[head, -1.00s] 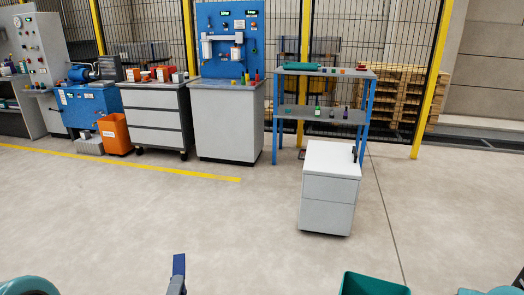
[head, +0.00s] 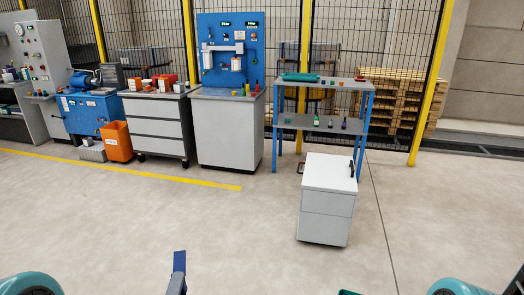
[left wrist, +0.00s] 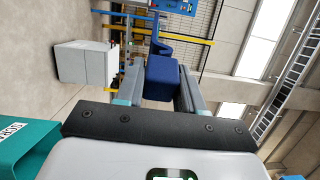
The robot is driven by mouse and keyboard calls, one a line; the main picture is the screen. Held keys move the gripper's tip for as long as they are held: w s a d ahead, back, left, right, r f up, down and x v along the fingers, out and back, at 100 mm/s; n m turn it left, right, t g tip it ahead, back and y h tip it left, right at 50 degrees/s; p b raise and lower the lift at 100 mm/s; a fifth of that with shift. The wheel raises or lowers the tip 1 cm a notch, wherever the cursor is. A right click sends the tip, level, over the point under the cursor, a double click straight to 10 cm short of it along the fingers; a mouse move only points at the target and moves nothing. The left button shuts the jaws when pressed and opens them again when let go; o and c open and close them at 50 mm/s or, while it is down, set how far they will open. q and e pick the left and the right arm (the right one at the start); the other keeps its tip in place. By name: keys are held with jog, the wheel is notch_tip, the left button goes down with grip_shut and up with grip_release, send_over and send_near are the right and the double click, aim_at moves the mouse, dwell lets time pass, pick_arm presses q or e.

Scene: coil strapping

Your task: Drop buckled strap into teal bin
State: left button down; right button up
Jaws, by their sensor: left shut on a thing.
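The blue strap (head: 179,262) stands up at the bottom of the head view. In the left wrist view the blue strap (left wrist: 162,78) is a thick dark-blue piece with a narrower band beyond it. My left gripper (left wrist: 160,88) is shut on it, one finger on each side. The teal bin (head: 348,292) shows just a sliver of rim at the bottom edge, right of the strap. The bin (left wrist: 25,145) also shows at the left of the wrist view, apart from the strap. My right gripper is not in view.
A white drawer cabinet (head: 327,200) stands on the floor ahead. Behind it are a blue-legged shelf table (head: 318,83), a grey workbench (head: 228,130), a drawer unit (head: 158,130) and an orange bin (head: 117,141). The floor in front is clear.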

pick_arm(q)
notch_tip(320, 180, up, 8)
jog(key=s+p, duration=0.1)
jog(key=p, duration=0.4)
jog(key=shift+s+r, duration=0.15)
jog(key=shift+s, duration=0.15)
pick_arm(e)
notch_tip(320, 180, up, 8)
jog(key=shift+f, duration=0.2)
